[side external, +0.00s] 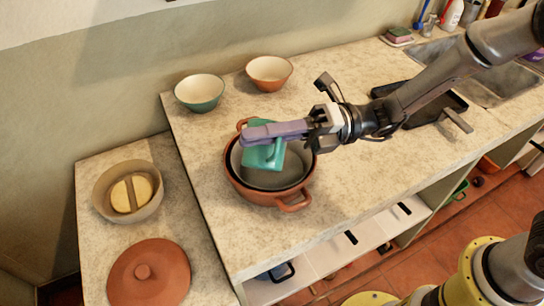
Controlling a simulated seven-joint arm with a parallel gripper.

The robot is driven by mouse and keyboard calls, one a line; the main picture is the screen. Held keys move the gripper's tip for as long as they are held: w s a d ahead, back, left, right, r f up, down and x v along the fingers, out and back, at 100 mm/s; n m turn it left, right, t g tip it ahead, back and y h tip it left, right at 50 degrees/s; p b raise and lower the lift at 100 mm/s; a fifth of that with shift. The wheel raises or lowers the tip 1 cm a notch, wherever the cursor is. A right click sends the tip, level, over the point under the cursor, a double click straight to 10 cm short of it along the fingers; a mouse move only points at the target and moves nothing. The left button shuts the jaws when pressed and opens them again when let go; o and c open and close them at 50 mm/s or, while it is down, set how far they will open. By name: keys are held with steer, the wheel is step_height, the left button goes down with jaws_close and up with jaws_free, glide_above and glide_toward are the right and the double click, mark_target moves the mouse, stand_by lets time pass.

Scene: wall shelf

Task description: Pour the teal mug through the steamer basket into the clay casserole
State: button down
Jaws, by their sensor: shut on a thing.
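The teal mug (265,157) is gripped over the clay casserole (237,187). It looks tilted, but I cannot tell whether anything is flowing from it. My gripper (262,134), with long purple fingers, is shut on the mug and reaches in from the right. The casserole is terracotta with two side handles and stands on the counter. A dark grey vessel, apparently the steamer basket (283,178), sits inside the casserole's rim. The mug and fingers hide part of it, and its bottom cannot be made out.
A teal bowl (199,93) and an orange bowl (269,72) stand behind. On the lower left surface are a tan bowl (103,195) with a yellow disc inside and a terracotta lid (149,276). A black tray (437,112) lies right, by the sink (496,82). The front counter is clear.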

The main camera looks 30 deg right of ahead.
steer(key=shift+w+d+r+m+t+y+p, duration=0.25)
steer(key=shift+w+d+r+m+y+p, duration=0.2)
steer(key=shift+m, duration=0.35)
steer(key=shift+w+d+r+m+t+y+p, duration=0.3)
steer(key=shift+r+m, duration=0.25)
steer(key=shift+m, duration=0.25)
steer(key=shift+w, duration=0.1)
steer(key=shift+w+d+r+m+t+y+p, duration=0.4)
steer(key=shift+w+m+t, duration=0.25)
steer(key=shift+m, duration=0.4)
steer(key=shift+w+d+r+m+t+y+p, duration=0.35)
steer(key=shift+w+m+t, duration=0.2)
steer(key=shift+m, duration=0.5)
steer(key=shift+d, duration=0.15)
steer(key=shift+w+d+r+m+t+p, duration=0.1)
steer(key=shift+w+d+m+t+p, duration=0.2)
steer(key=shift+m+t+p, duration=0.35)
steer(key=shift+w+d+r+m+t+p, duration=0.1)
steer(key=shift+w+d+m+t+p, duration=0.2)
steer(key=shift+m+p, duration=0.55)
steer(key=shift+w+d+m+t, duration=0.3)
steer(key=shift+w+m+t, duration=0.15)
steer(key=shift+m+t, duration=0.4)
steer(key=shift+w+d+m+t, duration=0.25)
steer(key=shift+w+m+t, duration=0.3)
steer(key=shift+m, duration=0.5)
